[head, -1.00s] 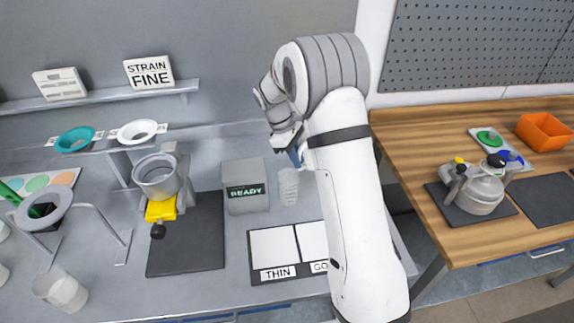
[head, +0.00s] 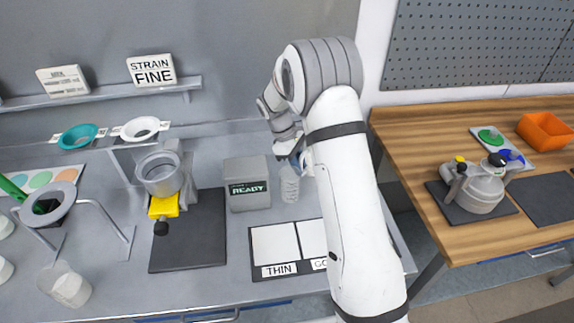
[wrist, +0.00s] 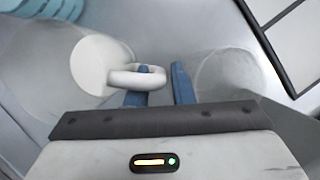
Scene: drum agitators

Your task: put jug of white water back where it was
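The jug of white water (wrist: 101,65) is clear, with a white round surface inside it and a pale loop handle (wrist: 118,78), at the left of the wrist view. My gripper (wrist: 160,80) has blue fingers on both sides of the handle's outer bar. One finger shows inside the loop, the other stands outside it with a narrow gap to the bar. The fingers look open. In the head view my gripper (head: 295,158) is low over the bench behind a clear ribbed container (head: 290,184). I cannot tell whether that container is this jug. My arm hides the area to its right.
A second clear container (wrist: 228,76) stands close right of the fingers. The READY box (head: 247,184) is left of the ribbed container, and the THIN panel (head: 274,246) lies in front. A dark mat (head: 190,232) and a beaker (head: 67,286) are further left.

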